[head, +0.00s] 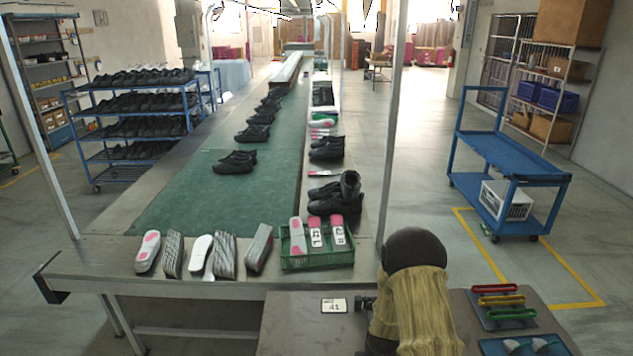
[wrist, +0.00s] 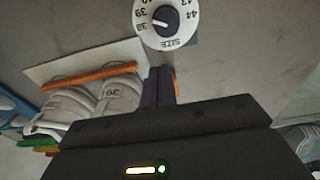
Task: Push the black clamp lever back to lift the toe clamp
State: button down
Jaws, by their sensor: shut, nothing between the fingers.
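Neither the black clamp lever nor the toe clamp can be made out in the head or wrist view. In the wrist view my gripper (wrist: 160,72) points toward the grey bench surface, its dark fingers together and empty. A white size dial (wrist: 167,22) with a black knob lies just beyond the fingertips. In the head view my arm, in a tan sleeve, stands over the bench (head: 290,325) and hides much of it and the gripper. A small dark part (head: 365,303) shows at the sleeve's left side; I cannot tell what it is.
White shoe forms (wrist: 70,108) and an orange bar (wrist: 88,75) lie left of the fingers in the wrist view. In the head view a card marked 41 (head: 334,305) lies on the bench. Coloured handles (head: 497,289) are at right; a green crate (head: 318,260) stands behind.

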notch_tip(320, 180, up, 9)
jog(key=p, duration=0.6)
dwell(0.7)
jog(key=s+r+b, duration=0.1)
jog(key=s+r, duration=0.2)
jog(key=r, duration=0.4)
jog(key=s+r, duration=0.3)
jog(key=r, duration=0.5)
jog(key=s+r+t+b, duration=0.1)
jog(key=s+r, duration=0.7)
jog(key=s, duration=0.2)
jog(key=shift+r, duration=0.1)
jog(key=shift+s, duration=0.1)
